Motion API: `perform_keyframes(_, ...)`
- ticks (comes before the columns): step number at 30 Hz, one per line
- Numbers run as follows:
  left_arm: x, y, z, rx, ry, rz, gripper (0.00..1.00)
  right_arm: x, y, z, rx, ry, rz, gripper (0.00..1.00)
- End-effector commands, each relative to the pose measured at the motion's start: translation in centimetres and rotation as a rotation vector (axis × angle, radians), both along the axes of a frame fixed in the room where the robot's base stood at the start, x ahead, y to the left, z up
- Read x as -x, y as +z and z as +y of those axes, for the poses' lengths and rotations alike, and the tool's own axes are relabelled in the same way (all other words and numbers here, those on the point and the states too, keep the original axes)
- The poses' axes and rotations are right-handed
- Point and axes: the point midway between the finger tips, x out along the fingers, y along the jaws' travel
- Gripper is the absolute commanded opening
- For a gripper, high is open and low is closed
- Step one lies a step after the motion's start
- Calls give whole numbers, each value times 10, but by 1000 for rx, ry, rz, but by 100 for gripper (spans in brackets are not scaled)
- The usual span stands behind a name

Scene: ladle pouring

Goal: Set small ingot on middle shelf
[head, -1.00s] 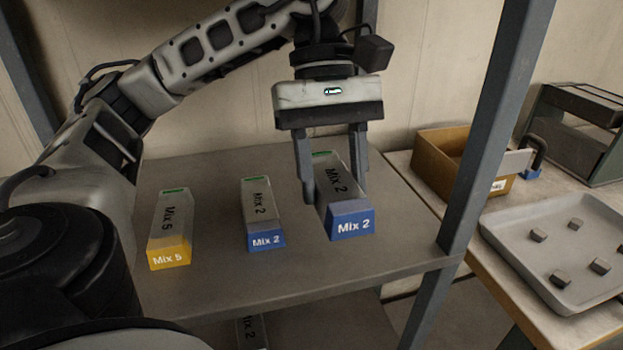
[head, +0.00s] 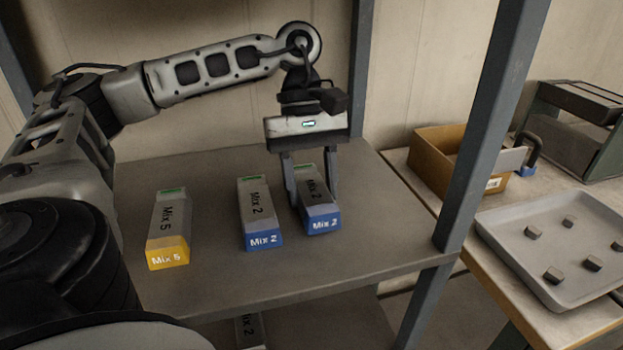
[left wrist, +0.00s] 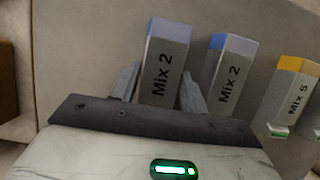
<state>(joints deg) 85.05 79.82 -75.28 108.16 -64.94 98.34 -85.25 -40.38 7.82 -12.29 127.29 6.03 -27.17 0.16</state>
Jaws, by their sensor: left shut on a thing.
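A small grey ingot with a blue end marked "Mix 2" (head: 320,212) is between the fingers of my left gripper (head: 310,190), which is shut on it. The held ingot also shows in the left wrist view (left wrist: 163,72), between both fingers. A yellow-ended "Mix 5" ingot (head: 168,230) stands farther left. My right gripper is not in view.
A shelf post (head: 490,130) rises on the right. Beyond it, a table holds a cardboard box (head: 440,165), a grey tray (head: 510,245) with several small dark pieces, and a dark green rack (head: 575,130). A further ingot (head: 250,330) shows on the shelf below.

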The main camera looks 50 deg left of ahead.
Motion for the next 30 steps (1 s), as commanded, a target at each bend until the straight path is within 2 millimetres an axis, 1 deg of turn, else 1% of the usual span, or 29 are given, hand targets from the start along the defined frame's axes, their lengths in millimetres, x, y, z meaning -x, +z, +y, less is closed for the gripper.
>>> perform_keyframes(7, -1, 0, 0, 2, 1, -4, 5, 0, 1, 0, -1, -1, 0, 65)
perform_keyframes(11, -1, -4, 0, 2, 0, -2, 5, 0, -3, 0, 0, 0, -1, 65)
perform_keyframes(12, 0, -4, 0, 1, 0, 0, 50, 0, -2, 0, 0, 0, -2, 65)
perform_keyframes(14, 0, -3, 0, 0, 0, -1, 66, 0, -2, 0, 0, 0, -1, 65)
perform_keyframes(23, -1, -1, 0, 1, 0, -2, 66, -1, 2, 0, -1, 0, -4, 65)
perform_keyframes(24, -1, 2, 0, 1, 0, -2, 66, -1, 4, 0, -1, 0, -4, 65)
perform_keyframes(26, -2, 5, 2, 1, 2, -4, 66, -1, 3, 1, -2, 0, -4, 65)
perform_keyframes(30, -6, 26, 10, 3, 1, -3, 66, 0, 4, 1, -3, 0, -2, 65)
